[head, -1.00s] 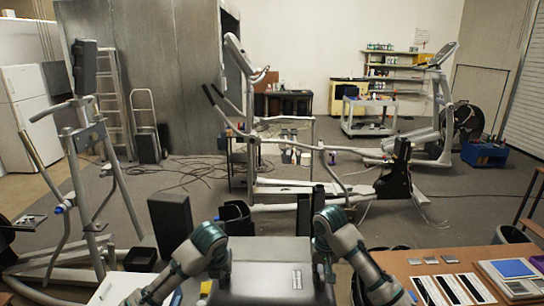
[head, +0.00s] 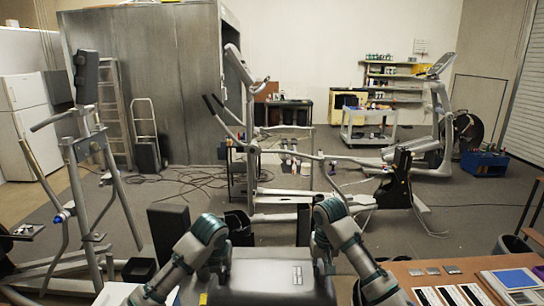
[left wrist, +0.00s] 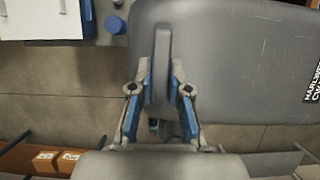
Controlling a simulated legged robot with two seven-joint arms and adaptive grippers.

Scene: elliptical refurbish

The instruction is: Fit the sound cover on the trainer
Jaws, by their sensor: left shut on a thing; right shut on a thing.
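The sound cover is a dark grey, box-like shell (head: 268,278) at the bottom middle of the head view, held between my two arms. My left gripper (head: 222,272) is at its left side and my right gripper (head: 322,270) at its right side; their fingertips are mostly hidden in the head view. In the left wrist view, my left gripper (left wrist: 162,72) is shut on a raised grey ridge of the cover (left wrist: 245,55). The trainer, a grey elliptical (head: 251,160), stands ahead, beyond the cover, with a dark rear housing (head: 397,182).
A bench (head: 500,268) with cards and trays is close at the right. Another elliptical (head: 75,165) stands at the left, with a dark upright panel (head: 168,228) near my left arm. Cables (head: 190,180) lie on the floor. A white cart (head: 368,125) stands farther back.

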